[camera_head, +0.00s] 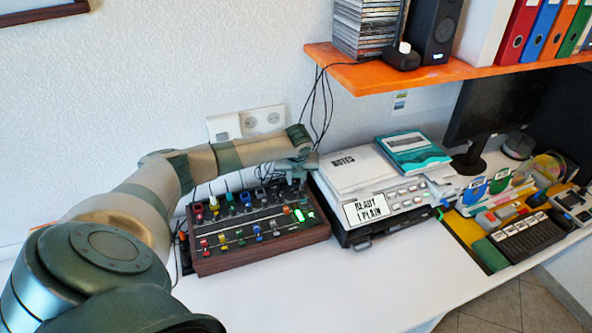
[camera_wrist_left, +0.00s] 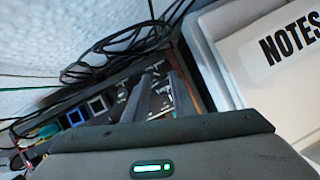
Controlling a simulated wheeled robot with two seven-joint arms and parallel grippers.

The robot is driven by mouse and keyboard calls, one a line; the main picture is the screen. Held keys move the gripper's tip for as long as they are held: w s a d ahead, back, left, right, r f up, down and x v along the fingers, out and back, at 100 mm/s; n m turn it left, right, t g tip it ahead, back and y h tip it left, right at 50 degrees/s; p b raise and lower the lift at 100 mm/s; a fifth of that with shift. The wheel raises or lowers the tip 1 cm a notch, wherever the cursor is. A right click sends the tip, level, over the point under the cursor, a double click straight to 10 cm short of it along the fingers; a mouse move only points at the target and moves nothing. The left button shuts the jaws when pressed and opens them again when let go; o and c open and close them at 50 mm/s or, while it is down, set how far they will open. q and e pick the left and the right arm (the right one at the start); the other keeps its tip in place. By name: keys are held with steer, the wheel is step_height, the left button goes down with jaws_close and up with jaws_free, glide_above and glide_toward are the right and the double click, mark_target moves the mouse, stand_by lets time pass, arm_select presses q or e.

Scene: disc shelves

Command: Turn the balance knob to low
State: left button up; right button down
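The mixer-like control box (camera_head: 262,247) has wooden sides and a dark panel with several coloured knobs and sliders. It stands on the white table, left of centre. My left arm reaches over its back edge. My left gripper (camera_head: 306,165) is above the box's back right corner. In the left wrist view its two grey fingers (camera_wrist_left: 163,95) are apart, with panel markings showing between them. I see no knob held between them. Labels are too small to read, so I cannot tell which knob is the balance knob. The knob near the fingertips may be hidden. My right gripper is not in view.
A white device with a notes pad (camera_head: 355,167) and a teal booklet (camera_head: 413,150) stands close to the box's right side. Black cables (camera_wrist_left: 125,45) run behind the box. An orange shelf (camera_head: 400,76) hangs above right. The white tabletop (camera_head: 340,290) in front is clear.

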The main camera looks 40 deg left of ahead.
arm_select(q)
steer(key=shift+x, duration=0.8)
jaws_close()
steer(key=shift+r, duration=0.1)
